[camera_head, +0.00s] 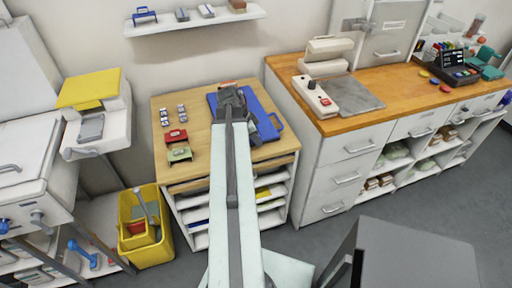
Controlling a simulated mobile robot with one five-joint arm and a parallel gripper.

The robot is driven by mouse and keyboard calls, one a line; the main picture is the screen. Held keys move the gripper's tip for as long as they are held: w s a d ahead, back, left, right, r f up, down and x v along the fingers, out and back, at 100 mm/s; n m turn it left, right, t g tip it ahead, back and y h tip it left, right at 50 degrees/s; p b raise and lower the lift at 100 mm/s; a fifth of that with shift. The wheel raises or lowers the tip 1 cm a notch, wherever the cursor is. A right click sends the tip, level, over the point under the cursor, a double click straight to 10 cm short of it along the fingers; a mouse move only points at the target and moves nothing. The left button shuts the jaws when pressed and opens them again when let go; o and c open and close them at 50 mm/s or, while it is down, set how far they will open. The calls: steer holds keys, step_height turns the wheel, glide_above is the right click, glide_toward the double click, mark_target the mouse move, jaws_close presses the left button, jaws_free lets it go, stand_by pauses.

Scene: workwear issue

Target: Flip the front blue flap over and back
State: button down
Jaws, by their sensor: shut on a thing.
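A flat blue item (262,107) lies on the wooden top of a small cabinet in the middle of the view. Its blue edge also shows left of my arm, and a rounded cut-out or loop is at its lower right corner. My gripper (232,94), dark grey, is over the upper left part of the blue item. It is shut on the blue flap, though the fingertips and the gripped edge are mostly hidden by the gripper body and arm. I cannot tell how far the flap is raised or which way it is turned.
A wall shelf (190,24) is behind. A white machine (320,95) stands on the right counter. A yellow bin (150,255) is lower left.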

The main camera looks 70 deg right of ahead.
mark_target(258, 153)
step_height(258, 153, down, 4)
steer(key=b, duration=0.4)
steer(key=shift+f, duration=0.2)
steer(key=shift+a+f+b, duration=0.25)
steer(key=shift+b, duration=0.45)
steer(key=shift+s+a+r, duration=0.1)
steer(key=shift+a, duration=0.15)
steer(key=c, duration=1.7)
jaws_free()
steer(key=r+p, duration=0.2)
steer(key=p, duration=0.1)
steer(key=r+p, duration=0.2)
steer(key=r, duration=0.1)
steer(key=d+r+p, duration=0.1)
steer(key=r+p, duration=0.2)
steer(key=shift+p, duration=0.3)
steer(key=shift+f, duration=0.1)
